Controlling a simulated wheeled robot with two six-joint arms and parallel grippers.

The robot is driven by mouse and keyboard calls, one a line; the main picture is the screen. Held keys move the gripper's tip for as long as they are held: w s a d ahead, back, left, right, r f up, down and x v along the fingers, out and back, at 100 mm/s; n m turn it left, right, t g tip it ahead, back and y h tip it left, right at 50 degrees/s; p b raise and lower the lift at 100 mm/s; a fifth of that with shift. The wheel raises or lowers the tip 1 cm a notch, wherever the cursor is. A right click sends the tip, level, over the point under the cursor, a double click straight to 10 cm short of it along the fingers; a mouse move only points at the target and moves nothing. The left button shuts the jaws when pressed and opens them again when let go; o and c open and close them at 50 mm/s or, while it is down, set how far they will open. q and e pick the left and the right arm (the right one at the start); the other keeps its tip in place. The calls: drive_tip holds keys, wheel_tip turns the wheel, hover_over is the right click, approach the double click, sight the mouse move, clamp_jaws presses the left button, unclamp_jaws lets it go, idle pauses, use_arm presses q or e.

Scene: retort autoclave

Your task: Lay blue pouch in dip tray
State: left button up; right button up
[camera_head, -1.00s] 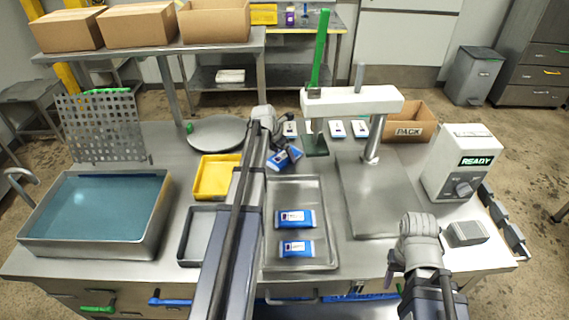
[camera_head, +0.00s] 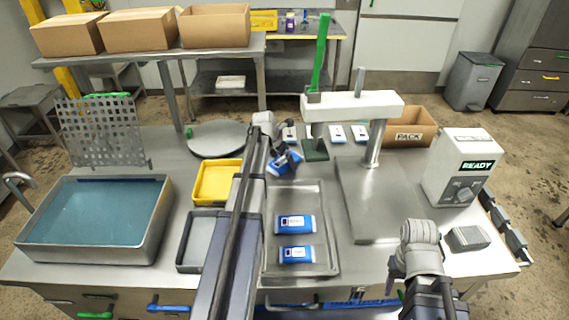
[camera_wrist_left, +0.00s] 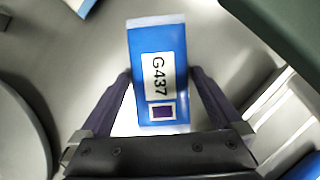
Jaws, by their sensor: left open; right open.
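A blue pouch (camera_head: 283,163) with a white label lies at the back of the bench, just behind the long metal tray. My left gripper (camera_head: 276,151) is down at it. In the left wrist view the pouch (camera_wrist_left: 158,50), marked G437, lies between the two open fingers (camera_wrist_left: 160,78). A dip tray cannot be told by label. A basin of blue liquid (camera_head: 160,225) stands at the left, with a yellow tray (camera_head: 199,203) and a small grey tray (camera_head: 182,258) beside my left arm. My right gripper (camera_head: 393,276) is low at the front right, mostly hidden by its wrist.
The long metal tray (camera_head: 329,225) holds two blue pouches (camera_head: 295,224). White-labelled pouches, a PACK box (camera_head: 410,128) and a READY unit (camera_head: 460,165) are at the right. A round plate (camera_head: 215,137) lies behind.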

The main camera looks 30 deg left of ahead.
sight(280, 163)
use_arm(q)
drive_tip(key=shift+c, duration=0.4)
drive_tip(key=c, duration=1.3)
drive_tip(key=shift+r+p, duration=0.55)
wheel_tip(280, 163, up, 7)
drive_tip(key=p, duration=0.7)
drive_tip(key=shift+s+a+f+b, duration=0.1)
drive_tip(key=shift+s+f+b, duration=0.05)
drive_tip(key=shift+s, duration=0.4)
drive_tip(key=shift+s+a+f+b, duration=0.1)
drive_tip(key=shift+s+f+b, duration=0.05)
drive_tip(key=shift+s, duration=0.35)
drive_tip(key=shift+c, duration=0.9)
drive_tip(key=s+a, duration=0.3)
drive_tip(key=s, duration=1.2)
drive_tip(key=shift+s+a, duration=0.25)
drive_tip(key=shift+a, duration=0.15)
